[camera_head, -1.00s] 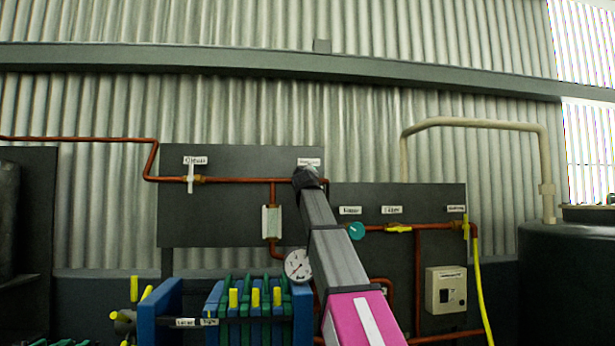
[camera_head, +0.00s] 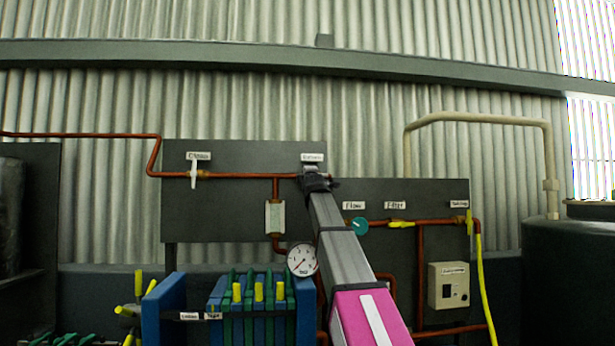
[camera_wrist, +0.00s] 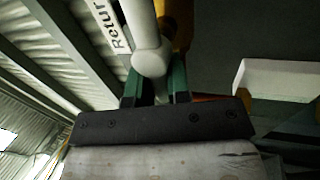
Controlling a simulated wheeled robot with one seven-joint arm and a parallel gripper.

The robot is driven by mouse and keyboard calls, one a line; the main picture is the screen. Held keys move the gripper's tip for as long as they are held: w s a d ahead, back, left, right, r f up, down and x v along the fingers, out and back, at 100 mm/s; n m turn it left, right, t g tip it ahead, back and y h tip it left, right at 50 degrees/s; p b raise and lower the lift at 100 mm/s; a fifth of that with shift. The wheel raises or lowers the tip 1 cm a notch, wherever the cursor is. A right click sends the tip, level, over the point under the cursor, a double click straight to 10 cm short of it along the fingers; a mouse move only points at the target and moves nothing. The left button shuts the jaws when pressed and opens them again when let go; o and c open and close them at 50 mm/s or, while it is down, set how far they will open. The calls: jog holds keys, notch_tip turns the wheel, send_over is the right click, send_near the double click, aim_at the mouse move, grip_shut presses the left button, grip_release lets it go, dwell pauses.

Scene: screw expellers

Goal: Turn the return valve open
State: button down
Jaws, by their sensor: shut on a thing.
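The handle's long part runs roughly parallel to the lettering from a round hub. A brass-coloured body (camera_wrist: 179,25) shows behind it. My gripper (camera_wrist: 158,86) has its green fingers shut on the handle at the hub. In the head view my gripper (camera_head: 314,180) is at the right end of the upper copper pipe, just under a white label (camera_head: 312,157), and hides the valve there.
A white-handled valve (camera_head: 194,172) sits left on the same dark panel (camera_head: 240,157). A pressure gauge (camera_head: 302,260) hangs below, close to my arm. A blue and green filter press (camera_head: 250,300) stands below.

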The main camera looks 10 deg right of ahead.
dwell(0.6)
jog(key=c, duration=1.1)
grip_release()
jog(key=shift+s, duration=0.1)
jog(key=v, duration=1)
jog(key=shift+s+f, duration=0.15)
jog(key=shift+s, duration=0.15)
